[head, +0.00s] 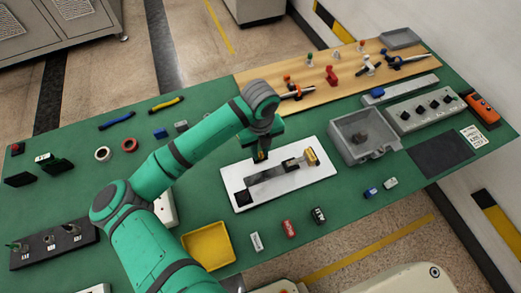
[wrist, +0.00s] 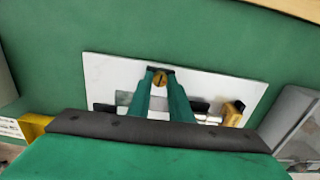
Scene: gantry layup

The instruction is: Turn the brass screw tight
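The brass screw (wrist: 160,79) shows its round slotted head in the wrist view, between my fingertips. My gripper (wrist: 161,82) has one green finger on each side of it and no clear gap shows, so it looks shut on the screw. In the head view my gripper (head: 261,157) points down at the left part of a white plate (head: 290,190), and the screw is mostly hidden there. A dark and grey fixture (head: 276,176) lies along the plate, with a brass-coloured block (head: 311,157) at its right end. How far the screw is in cannot be seen.
A grey bin (head: 347,142) stands right of the plate, and a yellow tray (head: 208,244) lies to the front left. Small labelled blocks (head: 288,229) lie in front of the plate. A wooden board (head: 328,77) with clamps runs along the back. Green mat is clear behind the plate.

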